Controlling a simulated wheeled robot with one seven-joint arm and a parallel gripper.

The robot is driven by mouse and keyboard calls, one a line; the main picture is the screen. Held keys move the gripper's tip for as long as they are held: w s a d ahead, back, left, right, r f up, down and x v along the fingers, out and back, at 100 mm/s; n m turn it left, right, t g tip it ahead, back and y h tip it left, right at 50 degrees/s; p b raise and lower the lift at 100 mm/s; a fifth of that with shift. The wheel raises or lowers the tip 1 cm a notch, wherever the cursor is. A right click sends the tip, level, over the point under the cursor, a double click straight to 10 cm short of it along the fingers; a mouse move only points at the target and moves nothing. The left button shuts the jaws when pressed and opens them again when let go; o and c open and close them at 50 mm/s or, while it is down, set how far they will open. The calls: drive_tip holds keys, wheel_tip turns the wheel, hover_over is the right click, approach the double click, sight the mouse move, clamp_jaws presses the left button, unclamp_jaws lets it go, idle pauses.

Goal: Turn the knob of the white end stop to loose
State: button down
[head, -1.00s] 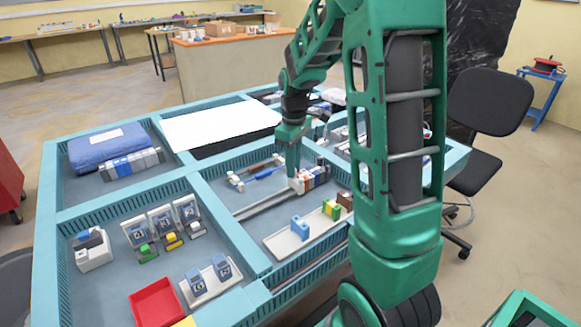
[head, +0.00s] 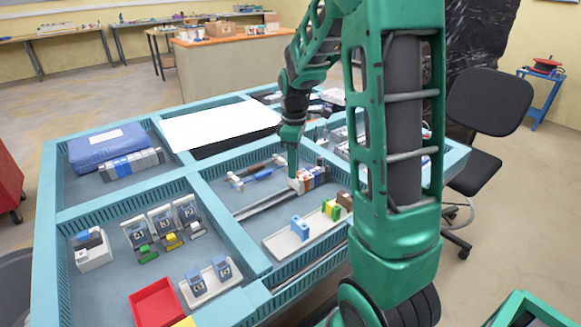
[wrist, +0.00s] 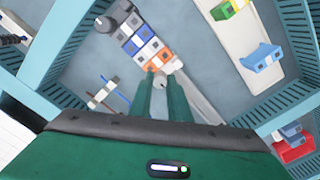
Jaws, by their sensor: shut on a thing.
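The white end stop (wrist: 175,66) sits at the near end of a row of modules on a rail, just beyond my fingertips in the wrist view. In the head view it is a small pale block (head: 297,187) under my gripper. The fingers hide part of the contact. The gripper also shows in the head view (head: 292,174).
White, blue and orange modules (wrist: 143,43) stand right beside the end stop along the rail. The bare rail (head: 262,208) runs toward the near left. A pale tray (head: 275,244) holds blue, green and yellow parts. Blue tray walls (head: 232,238) border the compartment.

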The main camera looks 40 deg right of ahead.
drive_tip(key=c, duration=1.7)
unclamp_jaws()
drive_tip(key=shift+w, duration=0.15)
drive_tip(key=shift+o, duration=0.2)
wheel_tip(320, 180, up, 11)
drive_tip(key=shift+f, duration=0.15)
drive_tip(key=s+a+f+m, duration=0.1)
drive_tip(key=s+m, duration=0.6)
drive_tip(key=s, duration=0.7)
drive_tip(key=s+a+f+m, duration=0.2)
drive_tip(key=s+f+m, duration=0.2)
drive_tip(key=s, duration=1)
drive_tip(key=m, duration=0.3)
drive_tip(key=shift+s+a+m, duration=0.15)
drive_tip(key=shift+s+m, duration=0.15)
drive_tip(key=shift+s, duration=0.1)
